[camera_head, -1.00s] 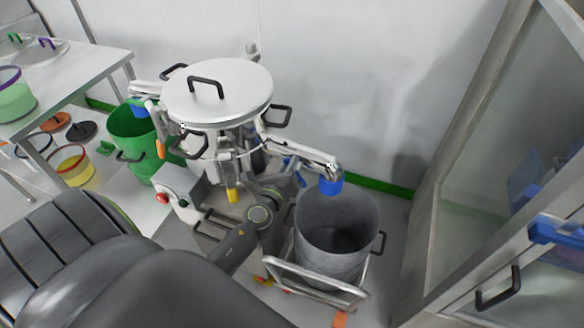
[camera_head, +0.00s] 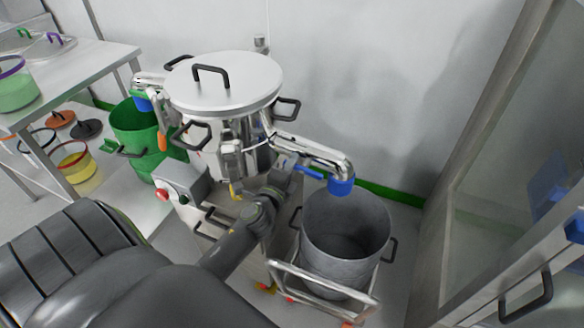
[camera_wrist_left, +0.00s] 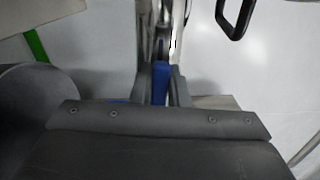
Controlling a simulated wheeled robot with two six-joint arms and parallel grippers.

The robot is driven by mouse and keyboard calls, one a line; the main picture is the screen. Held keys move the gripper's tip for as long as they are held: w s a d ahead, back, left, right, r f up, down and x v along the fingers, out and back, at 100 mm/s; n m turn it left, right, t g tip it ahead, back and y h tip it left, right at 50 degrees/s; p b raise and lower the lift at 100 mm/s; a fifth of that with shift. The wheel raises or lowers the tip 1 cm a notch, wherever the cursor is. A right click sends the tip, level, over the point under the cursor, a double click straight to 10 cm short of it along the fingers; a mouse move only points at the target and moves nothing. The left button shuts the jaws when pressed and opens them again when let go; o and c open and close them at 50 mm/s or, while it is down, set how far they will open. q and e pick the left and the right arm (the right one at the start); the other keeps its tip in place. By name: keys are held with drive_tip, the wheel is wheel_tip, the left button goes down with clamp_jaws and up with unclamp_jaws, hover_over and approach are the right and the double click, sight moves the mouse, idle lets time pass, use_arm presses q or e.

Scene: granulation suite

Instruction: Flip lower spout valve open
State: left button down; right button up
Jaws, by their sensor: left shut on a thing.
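The steel vessel (camera_head: 222,85) has a spout (camera_head: 318,150) on its right with a blue outlet end (camera_head: 341,185). A blue valve lever (camera_head: 308,172) lies just under this spout. My left gripper (camera_head: 284,160) is up at the spout's underside, partly hidden by its own wrist. In the left wrist view, its two fingers stand on either side of the blue lever (camera_wrist_left: 160,84), shut on it, with the shiny spout pipe (camera_wrist_left: 155,30) just beyond. My right gripper is not in view.
A grey bin (camera_head: 345,235) on a wheeled frame (camera_head: 325,285) stands under the blue outlet. A green bin (camera_head: 135,130) stands under the other spout at left. A control box with a red button (camera_head: 163,194) is on the vessel's front. A glass-doored cabinet (camera_head: 500,180) stands at right.

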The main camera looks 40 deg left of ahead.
use_arm(q)
drive_tip(key=shift+f+n, duration=0.25)
drive_tip(key=shift+n, duration=0.25)
drive_tip(key=shift+n+b, duration=0.3)
drive_tip(key=shift+b, duration=0.15)
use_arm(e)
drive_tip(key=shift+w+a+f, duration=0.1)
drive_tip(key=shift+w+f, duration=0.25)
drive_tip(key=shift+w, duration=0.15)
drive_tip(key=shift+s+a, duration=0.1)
use_arm(q)
drive_tip(key=c, duration=1.4)
unclamp_jaws()
